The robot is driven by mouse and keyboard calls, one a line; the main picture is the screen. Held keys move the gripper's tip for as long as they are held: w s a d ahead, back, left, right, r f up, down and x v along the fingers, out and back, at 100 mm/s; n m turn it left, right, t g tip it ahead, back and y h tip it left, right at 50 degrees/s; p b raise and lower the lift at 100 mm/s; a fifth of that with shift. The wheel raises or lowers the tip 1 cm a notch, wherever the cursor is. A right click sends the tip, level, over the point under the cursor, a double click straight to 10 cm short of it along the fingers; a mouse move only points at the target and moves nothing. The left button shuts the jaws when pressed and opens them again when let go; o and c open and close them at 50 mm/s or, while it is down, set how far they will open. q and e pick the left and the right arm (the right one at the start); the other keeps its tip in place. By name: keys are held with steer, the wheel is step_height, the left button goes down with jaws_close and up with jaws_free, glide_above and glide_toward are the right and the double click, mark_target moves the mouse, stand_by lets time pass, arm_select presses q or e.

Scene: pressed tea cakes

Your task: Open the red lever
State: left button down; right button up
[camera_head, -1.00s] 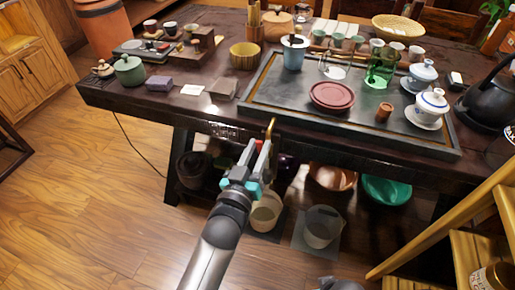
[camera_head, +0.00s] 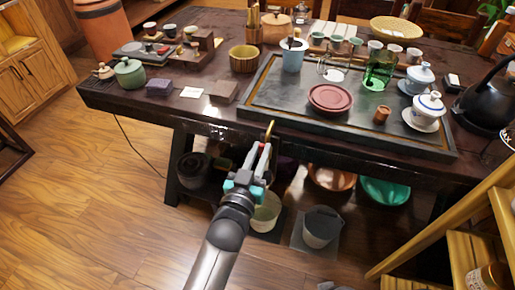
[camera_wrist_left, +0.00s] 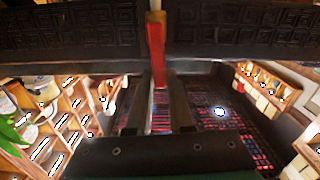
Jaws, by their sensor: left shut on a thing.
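The red lever (camera_wrist_left: 157,50) hangs below the dark table edge in the left wrist view, its lower end between the two fingers of my left gripper (camera_wrist_left: 157,108). In the head view, my left gripper (camera_head: 261,152) is at the table's front edge, shut on the lever, whose red shows only as a small patch at the fingertips. A thin brass-coloured hook or spout (camera_head: 270,130) rises just above the fingertips. My right gripper cannot be made out.
The dark tea table (camera_head: 130,104) holds a black tea tray (camera_head: 262,100) with a dark red round dish (camera_head: 330,98) and cups. Below are a white bucket (camera_head: 265,215), a grey bucket (camera_head: 320,228), a copper bowl (camera_head: 332,178) and a green bowl (camera_head: 385,190). Wooden shelving (camera_head: 470,240) stands right.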

arm_select(q)
steer(key=shift+s+d+m, duration=0.1)
steer(key=shift+d+m, duration=0.15)
steer(key=shift+m, duration=0.35)
arm_select(e)
steer(key=shift+s+d+f, duration=0.25)
steer(key=shift+d+f, duration=0.05)
steer(key=shift+f, duration=0.3)
arm_select(q)
steer(key=c, duration=0.8)
jaws_free()
steer(key=shift+s, duration=0.1)
steer(key=p+v, duration=0.4)
steer(key=v, duration=1.1)
arm_select(e)
steer(key=s+d+f, duration=0.4)
steer(key=s, duration=0.2)
steer(key=shift+d+f+h, duration=0.3)
steer(key=shift+d+f, duration=0.05)
